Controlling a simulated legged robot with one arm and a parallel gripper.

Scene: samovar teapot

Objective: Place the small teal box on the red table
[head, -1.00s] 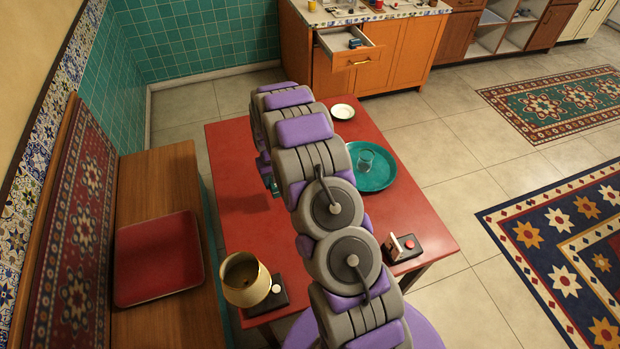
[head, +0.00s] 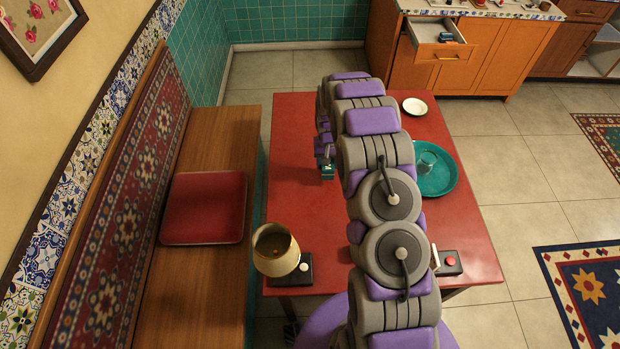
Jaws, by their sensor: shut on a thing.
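The small teal box (head: 327,173) is at the tip of my gripper (head: 326,160), over the left-middle part of the red table (head: 290,205). My gripper points down and is shut on the box. I cannot tell whether the box touches the table top or hangs just above it. My arm covers much of the middle of the table.
A teal round tray (head: 445,183) with a glass (head: 427,161) and a white saucer (head: 414,106) are right of my arm. A beige lamp (head: 275,250) stands at the table's front left. A black block with a red button (head: 450,262) is front right. The table's left side is clear.

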